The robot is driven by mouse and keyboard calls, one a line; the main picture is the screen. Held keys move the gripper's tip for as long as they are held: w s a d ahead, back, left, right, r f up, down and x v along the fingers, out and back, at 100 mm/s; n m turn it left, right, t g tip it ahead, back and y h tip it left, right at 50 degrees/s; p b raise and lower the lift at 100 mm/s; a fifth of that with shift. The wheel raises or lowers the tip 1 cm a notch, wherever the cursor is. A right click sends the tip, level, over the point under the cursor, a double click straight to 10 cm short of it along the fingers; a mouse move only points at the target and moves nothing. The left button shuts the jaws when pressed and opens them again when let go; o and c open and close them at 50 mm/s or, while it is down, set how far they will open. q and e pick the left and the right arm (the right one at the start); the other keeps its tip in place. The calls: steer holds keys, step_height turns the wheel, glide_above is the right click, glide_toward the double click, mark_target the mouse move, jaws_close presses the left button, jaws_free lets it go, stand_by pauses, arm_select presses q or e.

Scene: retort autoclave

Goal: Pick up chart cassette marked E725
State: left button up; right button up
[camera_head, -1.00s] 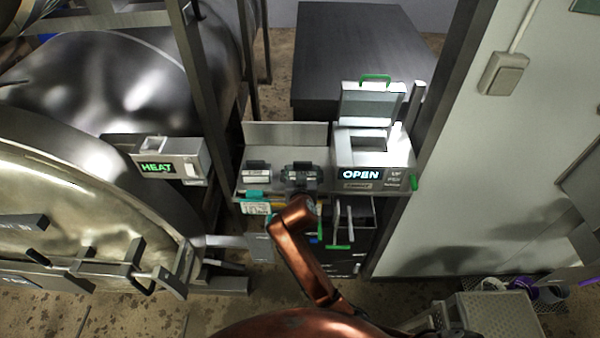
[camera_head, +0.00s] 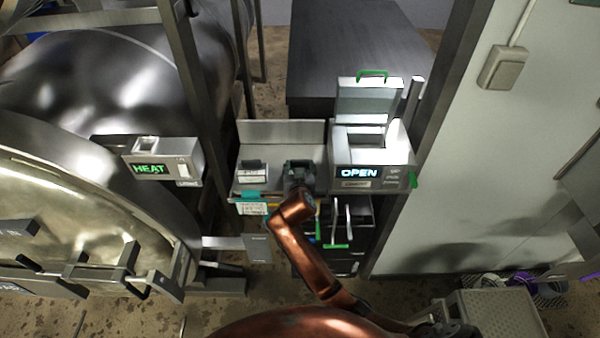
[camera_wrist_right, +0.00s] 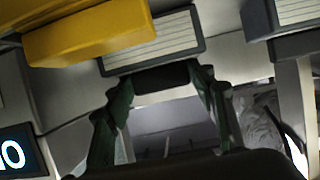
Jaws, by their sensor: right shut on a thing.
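My right gripper (camera_head: 300,172) is over the right part of the small metal shelf (camera_head: 245,185), at the end of my copper arm. In the right wrist view its two greenish fingers (camera_wrist_right: 165,82) are shut on the dark grip of a chart cassette (camera_wrist_right: 155,45) with a pale ribbed face and dark rim. In the head view this cassette is mostly hidden by the gripper. A second dark cassette with a white label (camera_head: 252,172) stands on the shelf to the left; it also shows in the wrist view (camera_wrist_right: 295,12). The marking E725 cannot be read. My left gripper is out of view.
A recorder box with an OPEN display (camera_head: 360,173) and raised lid (camera_head: 368,98) stands right of the shelf. A yellow block (camera_wrist_right: 90,35) is close to the held cassette in the wrist view. A HEAT box (camera_head: 150,168) is at left. Trays with green-tipped handles (camera_head: 337,246) hang below.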

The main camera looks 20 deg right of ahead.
steer(key=c, duration=0.3)
steer(key=shift+c, duration=0.2)
steer(key=shift+r, duration=0.15)
